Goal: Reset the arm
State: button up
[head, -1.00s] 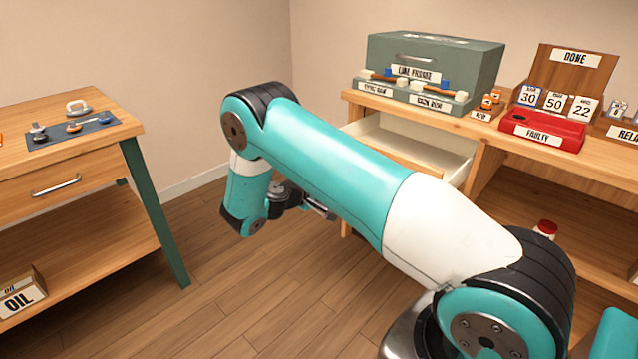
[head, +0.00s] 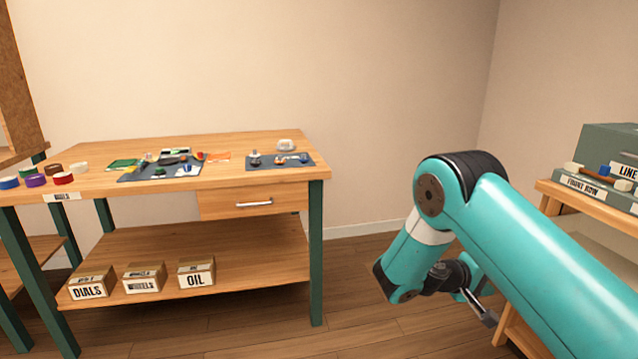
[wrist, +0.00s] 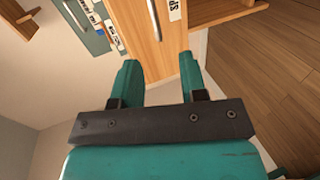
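My arm, teal and white, is bent at the right of the head view, with its elbow raised and its forearm folded down. My gripper (head: 482,308) hangs low beside the right-hand bench, over the floor. In the wrist view my gripper (wrist: 160,72) shows two teal fingers standing apart with nothing between them. Beyond the fingers is a wooden front (wrist: 160,45) with a metal handle and a white label. The gap between the fingertips and that front is hard to judge.
A wooden workbench (head: 110,185) with green legs stands at left, bearing mats, small parts and tape rolls. Boxes labelled DIALS, WHEELS and OIL (head: 196,273) sit on its lower shelf. A grey-green case (head: 610,150) stands on the right bench. Bare floor (head: 370,275) lies between.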

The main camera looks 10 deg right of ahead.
jog(key=s+a+r+n+y, duration=0.1)
jog(key=s+a+r+y, duration=0.45)
jog(key=a, duration=0.25)
jog(key=s+a+r+y, duration=0.45)
jog(key=a+y, duration=0.25)
jog(key=a, duration=0.2)
jog(key=s+a+r+n+g+y, duration=0.1)
jog(key=s+a+r+n+y, duration=0.15)
jog(key=s+a+r, duration=0.5)
jog(key=s+a+r+n+g+y, duration=0.1)
jog(key=s+a+r+n+y, duration=0.2)
jog(key=s, duration=0.8)
notch_tip(320, 180, up, 17)
jog(key=p, duration=1.8)
jog(key=shift+s+a+m+y, duration=0.3)
jog(key=shift+s+a+m, duration=0.05)
jog(key=shift+a, duration=0.1)
jog(key=shift+d+f, duration=0.1)
jog(key=shift+f, duration=0.05)
